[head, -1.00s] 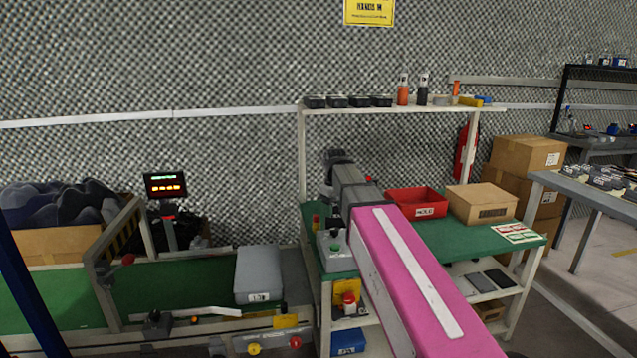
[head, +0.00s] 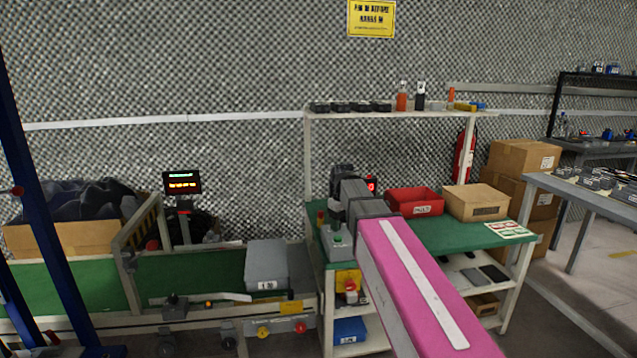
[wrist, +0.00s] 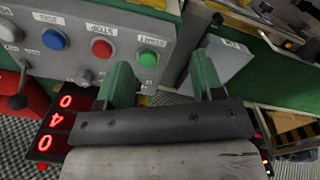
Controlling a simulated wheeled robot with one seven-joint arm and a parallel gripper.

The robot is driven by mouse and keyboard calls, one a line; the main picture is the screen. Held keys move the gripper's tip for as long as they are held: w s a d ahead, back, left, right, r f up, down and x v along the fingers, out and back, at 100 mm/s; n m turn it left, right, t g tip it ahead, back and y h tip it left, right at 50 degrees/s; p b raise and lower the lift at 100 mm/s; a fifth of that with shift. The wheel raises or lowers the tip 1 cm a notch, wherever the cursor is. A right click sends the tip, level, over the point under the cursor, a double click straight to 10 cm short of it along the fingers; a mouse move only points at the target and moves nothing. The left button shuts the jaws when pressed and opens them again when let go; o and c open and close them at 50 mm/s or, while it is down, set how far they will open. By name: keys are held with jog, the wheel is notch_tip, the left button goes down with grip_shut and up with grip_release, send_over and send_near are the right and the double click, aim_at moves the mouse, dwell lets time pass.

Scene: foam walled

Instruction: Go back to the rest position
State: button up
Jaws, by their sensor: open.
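My gripper (wrist: 163,65) is open in the wrist view, with its two green fingers apart and nothing between them. Beyond the fingers is a grey control panel (wrist: 120,22) with blue, red and green buttons. The green button (wrist: 148,58) shows between the fingers; whether a finger touches the panel cannot be told. In the head view my pink arm reaches over the green workbench (head: 455,236), and its grey wrist hides my fingertips.
A red bin (head: 414,201) and a cardboard box (head: 476,202) stand on the bench right of my arm. A grey lidded box (head: 267,264) sits on the green conveyor (head: 200,280) at left. A shelf (head: 430,114) runs above. A blue post (head: 45,190) stands far left.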

jog(key=s+d+f+m, duration=0.3)
jog(key=s+d+f, duration=0.2)
jog(key=s+f, duration=0.4)
jog(key=s+d+f+m, duration=0.4)
jog(key=s+f, duration=0.4)
jog(key=f, duration=0.6)
jog(key=shift+s+d+f, duration=0.35)
jog(key=shift+d+f, duration=0.05)
jog(key=shift+d, duration=0.45)
jog(key=shift+a, duration=0.15)
